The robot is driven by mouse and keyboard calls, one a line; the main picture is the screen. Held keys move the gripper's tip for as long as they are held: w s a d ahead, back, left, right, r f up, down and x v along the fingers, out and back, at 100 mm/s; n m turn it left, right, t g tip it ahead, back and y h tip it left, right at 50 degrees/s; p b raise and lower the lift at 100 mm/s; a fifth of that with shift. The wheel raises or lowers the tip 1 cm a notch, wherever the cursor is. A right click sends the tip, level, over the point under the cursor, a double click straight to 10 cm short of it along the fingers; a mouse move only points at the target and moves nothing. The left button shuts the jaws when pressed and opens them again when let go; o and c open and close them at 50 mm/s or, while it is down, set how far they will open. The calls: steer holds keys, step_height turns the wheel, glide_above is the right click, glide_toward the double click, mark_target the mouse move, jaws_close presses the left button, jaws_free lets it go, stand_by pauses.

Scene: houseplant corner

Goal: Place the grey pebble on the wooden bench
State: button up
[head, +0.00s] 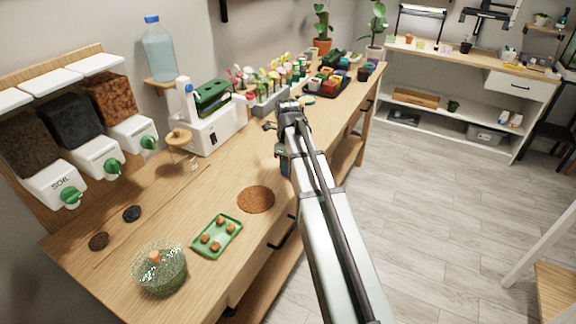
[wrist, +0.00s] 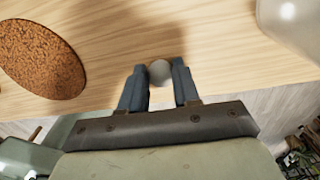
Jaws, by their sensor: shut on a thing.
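The grey pebble (wrist: 159,72) is round and smooth in the wrist view. It sits between the tips of my gripper's two blue-grey fingers (wrist: 160,84), which are shut on it. The wooden bench (wrist: 135,40) lies beyond the fingertips with a soft shadow on it; I cannot tell how large the gap is. In the head view the long wooden bench (head: 165,228) runs from lower left to upper middle. My gripper (head: 285,168) is near its front edge, partly hidden by my arm. The pebble is hidden there.
A round brown mat (head: 256,199) lies left of my gripper, with a green tray (head: 217,236) and a glass bowl (head: 160,272) nearer. A white machine (head: 212,128) and a planter (head: 268,103) stand behind. Bare wood lies between the mat and the machine.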

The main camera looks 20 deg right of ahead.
steer(key=shift+f, duration=0.1)
steer(key=o, duration=1)
step_height(320, 180, up, 12)
steer(key=shift+r, duration=0.15)
stand_by(0.3)
